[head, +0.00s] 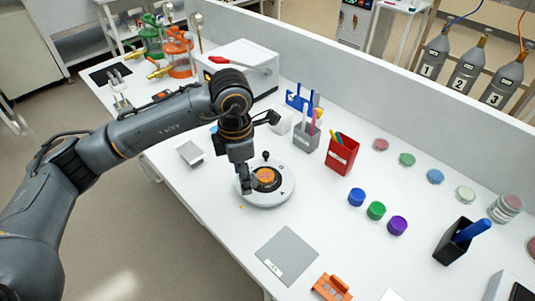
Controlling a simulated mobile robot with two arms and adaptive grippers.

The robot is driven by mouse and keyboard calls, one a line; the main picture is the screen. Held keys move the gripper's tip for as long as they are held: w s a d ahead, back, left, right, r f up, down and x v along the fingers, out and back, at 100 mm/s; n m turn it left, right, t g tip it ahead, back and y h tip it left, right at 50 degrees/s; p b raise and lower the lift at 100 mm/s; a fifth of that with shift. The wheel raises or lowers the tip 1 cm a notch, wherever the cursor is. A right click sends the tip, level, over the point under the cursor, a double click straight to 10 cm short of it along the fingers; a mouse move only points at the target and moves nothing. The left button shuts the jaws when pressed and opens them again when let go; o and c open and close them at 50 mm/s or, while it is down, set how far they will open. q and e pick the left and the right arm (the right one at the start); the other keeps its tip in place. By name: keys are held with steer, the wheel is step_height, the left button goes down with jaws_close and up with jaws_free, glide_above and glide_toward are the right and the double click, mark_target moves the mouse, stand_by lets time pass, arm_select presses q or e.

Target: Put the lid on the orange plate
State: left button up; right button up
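The orange plate (264,175) is a small round orange disc in a dark ring on top of a round white device (282,193). My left gripper (247,183) points down at the left side of this device, close beside the orange plate. It hides part of the device's left side. I cannot tell whether its fingers are apart or whether they hold anything. I cannot make out a clear lid for the plate. My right gripper is not in view.
A flat grey pad (287,254) and an orange rack (331,287) lie nearer the front. Blue (357,197), green (376,210) and purple (397,225) caps stand to the right. A red pen holder (341,155) and a white box (236,66) stand behind. A low wall (400,105) borders the table.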

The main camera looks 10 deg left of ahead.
mark_target(268, 177)
arm_select(q)
steer(key=w+d+n, duration=0.1)
steer(key=w+n, duration=0.1)
steer(key=n, duration=0.4)
steer(key=w+d+n, duration=0.1)
steer(key=w+n, duration=0.1)
steer(key=n, duration=0.4)
steer(key=w+d+n, duration=0.1)
steer(key=w+n, duration=0.1)
steer(key=n, duration=0.4)
steer(key=shift+d+f, duration=0.15)
steer(key=shift+d, duration=0.05)
steer(key=n, duration=0.1)
steer(key=w+n, duration=0.1)
steer(key=n, duration=0.1)
steer(key=d+n, duration=0.1)
steer(key=n, duration=0.1)
steer(key=shift+w+f, duration=0.1)
steer(key=shift+w, duration=0.1)
steer(key=shift+f+n, duration=0.1)
steer(key=shift+n, duration=0.2)
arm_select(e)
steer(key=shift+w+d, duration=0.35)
